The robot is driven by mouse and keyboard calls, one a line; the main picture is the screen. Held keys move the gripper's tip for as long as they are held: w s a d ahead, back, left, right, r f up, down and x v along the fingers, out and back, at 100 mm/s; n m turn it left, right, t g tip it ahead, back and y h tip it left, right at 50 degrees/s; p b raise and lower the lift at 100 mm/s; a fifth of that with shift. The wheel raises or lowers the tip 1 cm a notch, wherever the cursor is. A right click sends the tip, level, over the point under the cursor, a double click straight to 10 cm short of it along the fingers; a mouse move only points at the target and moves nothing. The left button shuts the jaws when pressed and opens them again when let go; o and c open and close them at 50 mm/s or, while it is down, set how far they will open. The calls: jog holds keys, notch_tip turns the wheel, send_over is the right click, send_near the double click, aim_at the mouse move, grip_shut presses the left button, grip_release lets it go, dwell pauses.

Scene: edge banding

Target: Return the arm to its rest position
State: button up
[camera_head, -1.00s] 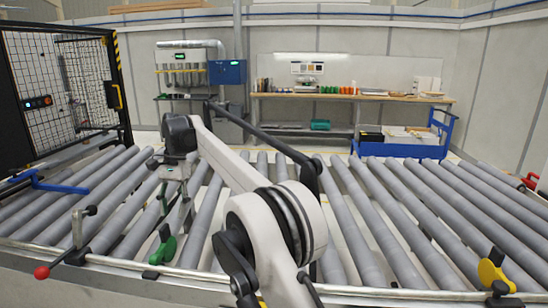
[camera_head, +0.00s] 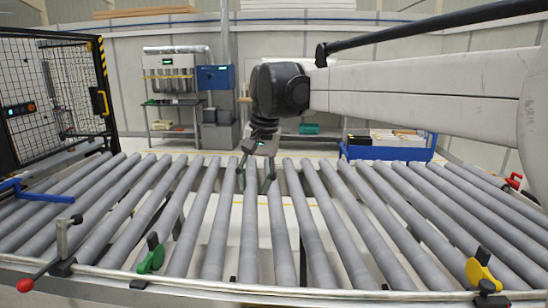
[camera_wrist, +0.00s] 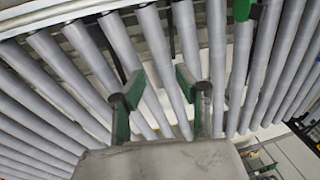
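My gripper (camera_head: 255,184) hangs pointing down above the grey roller conveyor (camera_head: 220,225), near the middle of the head view. Its arm reaches in level from the right at the top of the picture. In the wrist view, the two green-padded fingers of my gripper (camera_wrist: 160,82) stand apart. Only rollers show between and beyond them, so the gripper is open and empty. I cannot tell its exact height above the rollers.
Green (camera_head: 151,257) and yellow (camera_head: 484,275) handles and a red-knobbed lever (camera_head: 42,272) sit along the near rail. A blue cart (camera_head: 395,153) stands behind the conveyor, a mesh fence (camera_head: 75,98) at left. The rollers carry no panel.

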jog(key=s+d+f+t, duration=0.2)
jog(key=s+d+t, duration=0.1)
jog(key=s+d, duration=1.1)
jog(key=s+d+f+t+h, duration=0.2)
jog(key=s+d+f+t, duration=0.1)
jog(key=s+d+f, duration=0.7)
jog(key=s+f, duration=0.1)
jog(key=s, duration=0.2)
jog(key=shift+d+n, duration=0.3)
jog(key=shift+n, duration=0.1)
